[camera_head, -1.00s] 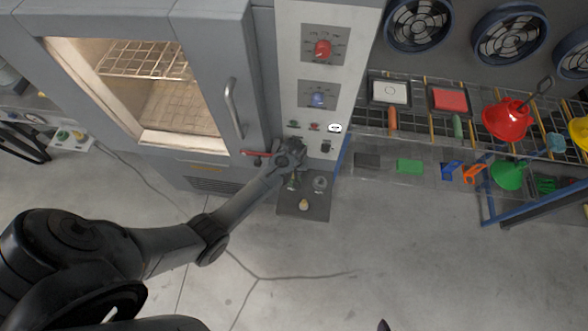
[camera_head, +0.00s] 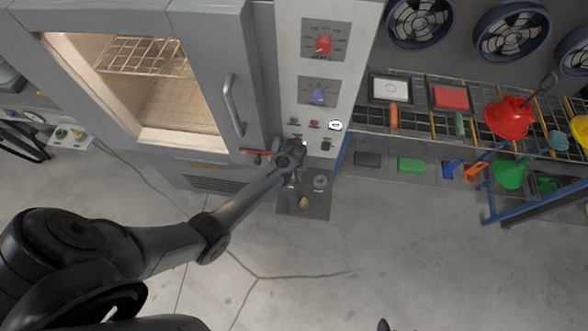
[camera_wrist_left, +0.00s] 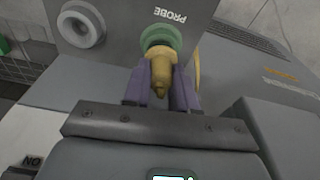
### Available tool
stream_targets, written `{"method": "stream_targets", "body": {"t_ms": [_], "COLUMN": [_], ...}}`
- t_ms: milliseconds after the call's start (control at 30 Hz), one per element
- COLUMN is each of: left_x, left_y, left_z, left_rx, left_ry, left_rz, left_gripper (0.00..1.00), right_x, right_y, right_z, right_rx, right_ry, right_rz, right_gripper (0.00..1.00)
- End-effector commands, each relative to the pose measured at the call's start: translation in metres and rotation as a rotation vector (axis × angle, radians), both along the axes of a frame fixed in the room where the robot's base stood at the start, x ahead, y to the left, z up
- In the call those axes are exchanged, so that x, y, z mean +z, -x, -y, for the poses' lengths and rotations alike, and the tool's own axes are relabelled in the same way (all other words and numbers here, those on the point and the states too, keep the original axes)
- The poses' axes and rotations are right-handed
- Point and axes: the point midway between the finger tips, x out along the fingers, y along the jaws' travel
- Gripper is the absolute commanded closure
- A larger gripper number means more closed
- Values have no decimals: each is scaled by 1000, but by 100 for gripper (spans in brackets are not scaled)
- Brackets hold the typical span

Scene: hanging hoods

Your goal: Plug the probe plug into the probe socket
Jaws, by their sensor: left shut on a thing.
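My left gripper (camera_head: 290,158) is low at the oven's control column. In the left wrist view its purple fingers (camera_wrist_left: 161,84) are shut on the brass-coloured probe plug (camera_wrist_left: 162,70). The plug's far end meets a green ring at the probe socket (camera_wrist_left: 160,36), beside the upside-down PROBE label. The plug lines up with the ring, but its front end is hidden, so I cannot tell how deep it sits. In the head view my gripper hides the plug and socket. My right gripper is not in view.
A grey round fitting (camera_wrist_left: 82,22) is beside the socket. The oven (camera_head: 215,30) stands left, its handle (camera_head: 232,105) near my arm. A wire rack (camera_head: 430,120) with trays and funnels is right. The floor (camera_head: 350,235) in front is clear.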

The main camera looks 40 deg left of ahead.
Motion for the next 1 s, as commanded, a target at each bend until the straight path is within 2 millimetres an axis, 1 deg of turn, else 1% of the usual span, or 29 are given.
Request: {"method": "stream_targets", "body": {"t_ms": [800,833,1000], "left_x": [-16,-16,-16], "left_y": [0,-1,0], "left_z": [0,0,0], "left_rx": [1,1,0], "left_ry": [0,0,0], "left_rz": [1,1,1], "left_gripper": [100,71,45], "right_x": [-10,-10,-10], "right_y": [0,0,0], "right_z": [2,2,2], "right_rx": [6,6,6], "right_ry": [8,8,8], "right_rz": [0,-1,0], "right_gripper": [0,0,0]}}
